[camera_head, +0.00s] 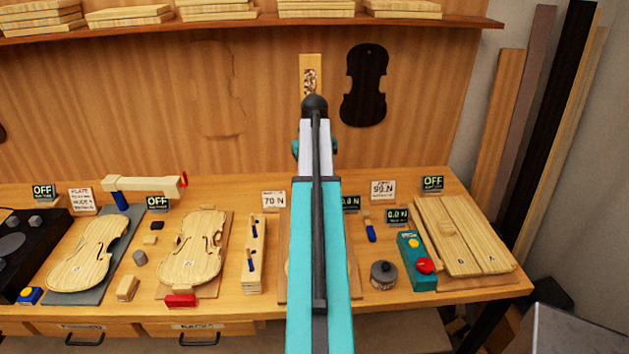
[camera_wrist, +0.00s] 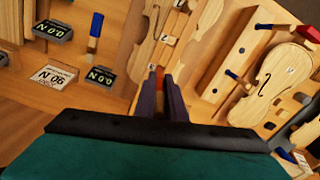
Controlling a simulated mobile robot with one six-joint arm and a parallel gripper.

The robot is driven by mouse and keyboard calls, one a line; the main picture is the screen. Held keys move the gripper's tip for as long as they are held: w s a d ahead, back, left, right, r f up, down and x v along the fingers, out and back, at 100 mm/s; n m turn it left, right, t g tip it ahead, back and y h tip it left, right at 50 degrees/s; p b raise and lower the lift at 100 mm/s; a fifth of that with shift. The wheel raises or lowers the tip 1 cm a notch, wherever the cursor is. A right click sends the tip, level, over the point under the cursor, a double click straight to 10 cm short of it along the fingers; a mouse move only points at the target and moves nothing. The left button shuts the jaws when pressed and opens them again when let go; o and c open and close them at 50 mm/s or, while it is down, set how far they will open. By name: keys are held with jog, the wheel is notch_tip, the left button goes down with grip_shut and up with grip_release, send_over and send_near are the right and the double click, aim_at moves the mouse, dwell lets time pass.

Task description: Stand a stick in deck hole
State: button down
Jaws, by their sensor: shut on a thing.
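In the wrist view, the two dark fingers of my gripper (camera_wrist: 160,76) are close together around a small orange-red piece (camera_wrist: 160,72). Only a bit of this piece shows, so I cannot tell its full shape or whether it is the stick. Beyond the fingertips lies a pale violin body (camera_wrist: 146,50) on a board, partly hidden by the gripper. Whether the held piece touches it is unclear. No deck hole can be made out clearly. In the head view, my arm covers the gripper and most of this middle violin body.
A dark round pot (camera_head: 383,275), a teal button box (camera_head: 416,262) and pale boards (camera_head: 462,240) are on the right. A shelf (camera_head: 240,24) runs above.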

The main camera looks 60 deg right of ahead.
jog(key=shift+f+b, duration=1)
jog(key=shift+f, duration=1.65)
dwell(0.5)
jog(key=shift+r, duration=0.15)
jog(key=shift+r+p, duration=0.45)
jog(key=shift+r, duration=0.05)
jog(key=shift+r+p, duration=1.55)
jog(key=shift+r, duration=1.45)
jog(key=shift+f, duration=0.3)
dwell(0.9)
